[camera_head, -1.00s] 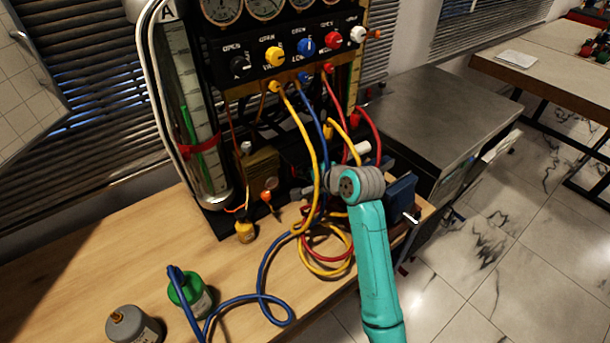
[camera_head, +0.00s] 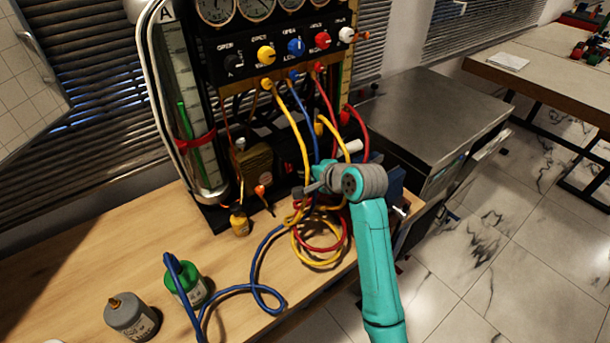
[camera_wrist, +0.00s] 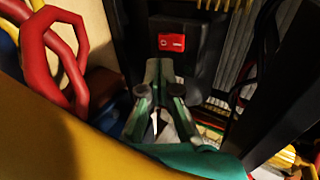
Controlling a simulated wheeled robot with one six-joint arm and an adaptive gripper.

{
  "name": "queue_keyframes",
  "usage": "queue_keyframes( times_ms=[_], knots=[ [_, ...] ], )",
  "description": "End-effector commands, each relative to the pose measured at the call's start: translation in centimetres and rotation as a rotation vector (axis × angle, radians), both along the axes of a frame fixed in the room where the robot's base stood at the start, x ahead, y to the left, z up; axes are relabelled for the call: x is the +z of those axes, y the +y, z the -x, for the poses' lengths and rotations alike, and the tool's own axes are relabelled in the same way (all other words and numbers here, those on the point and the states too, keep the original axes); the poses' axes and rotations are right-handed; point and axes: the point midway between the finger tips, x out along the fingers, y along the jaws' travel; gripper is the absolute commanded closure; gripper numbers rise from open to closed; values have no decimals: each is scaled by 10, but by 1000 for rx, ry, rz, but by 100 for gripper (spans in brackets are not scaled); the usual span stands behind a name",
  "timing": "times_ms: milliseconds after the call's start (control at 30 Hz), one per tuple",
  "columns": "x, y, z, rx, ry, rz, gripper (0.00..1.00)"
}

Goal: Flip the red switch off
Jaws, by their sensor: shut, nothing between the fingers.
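The red rocker switch (camera_wrist: 171,42) sits on a black housing (camera_wrist: 187,62) in the upper middle of the wrist view. It carries a small white mark, and its on or off position cannot be read. My gripper (camera_wrist: 160,66) is shut and empty. Its tips show just below the switch in the picture, with a small dark gap between. Contact is not visible. In the head view, my arm reaches to the lower front of the gauge rig (camera_head: 272,86); the switch cannot be made out there.
Yellow, blue and red hoses (camera_head: 258,290) hang from the rig and coil on the wooden table (camera_head: 110,245). A yellow hose (camera_wrist: 60,130) crosses close below my gripper, with a red hose (camera_wrist: 35,45) at left. A green bottle (camera_head: 190,288) and grey bottle (camera_head: 130,318) stand front left.

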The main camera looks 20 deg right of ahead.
Motion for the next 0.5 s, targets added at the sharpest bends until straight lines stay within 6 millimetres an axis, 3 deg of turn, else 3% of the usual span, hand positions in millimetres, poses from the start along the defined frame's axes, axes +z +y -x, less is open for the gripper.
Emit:
queue_keyframes(
  times_ms=[500],
  knots=[
    [15, -22, 66, -2, -1, 1, 100]
  ],
)
